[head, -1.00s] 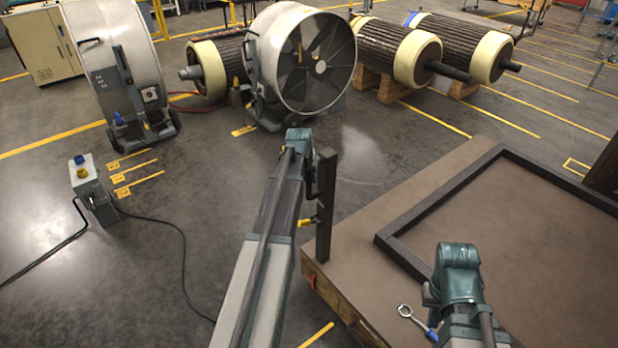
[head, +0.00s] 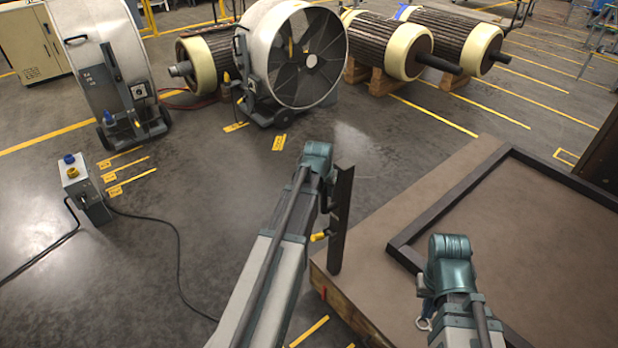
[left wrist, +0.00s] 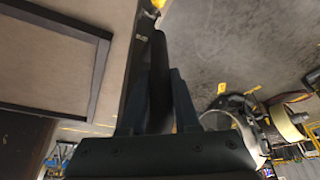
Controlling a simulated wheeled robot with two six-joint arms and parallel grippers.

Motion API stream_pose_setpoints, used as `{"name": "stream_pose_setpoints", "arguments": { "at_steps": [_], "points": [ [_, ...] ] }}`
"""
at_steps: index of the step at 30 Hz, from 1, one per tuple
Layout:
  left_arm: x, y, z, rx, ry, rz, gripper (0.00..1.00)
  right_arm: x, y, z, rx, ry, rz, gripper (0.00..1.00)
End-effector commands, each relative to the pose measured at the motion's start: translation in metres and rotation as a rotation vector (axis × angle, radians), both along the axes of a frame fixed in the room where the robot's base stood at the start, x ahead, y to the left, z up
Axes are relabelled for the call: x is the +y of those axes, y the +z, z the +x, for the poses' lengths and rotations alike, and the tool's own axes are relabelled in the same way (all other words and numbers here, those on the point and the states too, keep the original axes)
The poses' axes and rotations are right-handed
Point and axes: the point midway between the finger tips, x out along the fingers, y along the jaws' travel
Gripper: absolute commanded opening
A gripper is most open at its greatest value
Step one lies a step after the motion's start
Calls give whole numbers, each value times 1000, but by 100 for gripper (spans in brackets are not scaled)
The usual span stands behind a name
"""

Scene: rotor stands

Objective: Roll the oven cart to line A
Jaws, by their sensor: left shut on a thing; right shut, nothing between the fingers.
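The oven cart shows as a low brown deck (head: 372,262) with a dark raised frame (head: 405,255) and a dark upright post (head: 342,215) at its near left corner. My left gripper (head: 329,190) is at this post; its fingers are largely hidden in the head view. In the left wrist view the left gripper (left wrist: 157,105) is shut on a dark upright bar (left wrist: 157,60). My right gripper (head: 424,288) is shut and empty above the deck, its fingertips mostly hidden by the wrist. Short yellow floor lines with tags (head: 113,190) lie at left; their lettering is unreadable.
Two large drum fans (head: 292,55) (head: 90,65) and several rotors (head: 385,45) stand at the back. A grey control box (head: 82,190) stands at left, with a black cable (head: 175,240) across the floor. Open floor (head: 215,190) lies between the box and cart.

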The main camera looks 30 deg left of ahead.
Motion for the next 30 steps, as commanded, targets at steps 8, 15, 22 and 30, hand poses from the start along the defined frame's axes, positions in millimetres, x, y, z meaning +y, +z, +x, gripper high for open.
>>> {"name": "stream_pose_setpoints", "arguments": {
  "at_steps": [8,15,22,30],
  "points": [
    [-35,1,-16,-8,13,14,0,0,0,0,0,0,0,0],
    [-52,1,-21,-8,13,13,0,0,1,0,0,0,0,0],
    [-58,1,-23,-4,10,9,0,0,1,0,0,0,0,0],
    [-58,1,-22,-4,10,9,39,0,1,0,0,0,0,0]
  ]
}}
